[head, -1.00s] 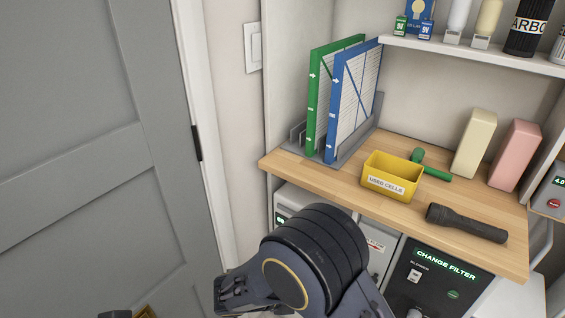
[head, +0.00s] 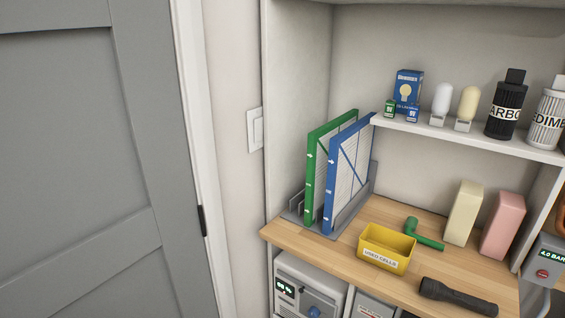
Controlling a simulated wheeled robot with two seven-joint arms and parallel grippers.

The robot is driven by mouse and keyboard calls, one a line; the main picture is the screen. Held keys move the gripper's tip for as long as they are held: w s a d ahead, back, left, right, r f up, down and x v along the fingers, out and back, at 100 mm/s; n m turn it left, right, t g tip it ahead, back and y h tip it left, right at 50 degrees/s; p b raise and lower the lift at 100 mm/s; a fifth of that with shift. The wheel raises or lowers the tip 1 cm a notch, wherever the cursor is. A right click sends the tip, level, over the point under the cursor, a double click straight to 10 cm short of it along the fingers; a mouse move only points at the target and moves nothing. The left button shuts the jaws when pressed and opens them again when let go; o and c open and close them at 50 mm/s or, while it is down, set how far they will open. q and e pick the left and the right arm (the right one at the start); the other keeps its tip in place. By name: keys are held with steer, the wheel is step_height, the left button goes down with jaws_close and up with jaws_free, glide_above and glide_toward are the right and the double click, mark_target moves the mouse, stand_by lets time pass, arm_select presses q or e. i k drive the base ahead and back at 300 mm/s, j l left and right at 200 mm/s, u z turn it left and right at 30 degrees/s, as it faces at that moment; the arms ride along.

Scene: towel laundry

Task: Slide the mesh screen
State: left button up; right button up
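Two upright framed panels stand in a grey slotted rack (head: 350,216) at the left end of the wooden counter. One has a green frame (head: 313,178); the other has a blue frame (head: 333,182) and a pale, lined face with a diagonal bar. I cannot tell whether either is the mesh screen; no other mesh screen is clearly visible. Neither of my grippers shows in the head view now.
The counter (head: 285,237) holds a yellow "USED CELLS" bin (head: 386,248), green tool (head: 424,235), black flashlight (head: 458,296), cream block (head: 463,213) and pink block (head: 502,226). Bulbs and canisters stand on the shelf (head: 460,137). A grey door (head: 80,160) fills the left.

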mark_target(304, 286)
steer(key=i+l+u, duration=0.1)
steer(key=u, duration=0.25)
steer(key=i+l+u, duration=0.15)
steer(key=u, duration=0.2)
steer(key=i+l+u, duration=0.15)
steer(key=u, duration=0.15)
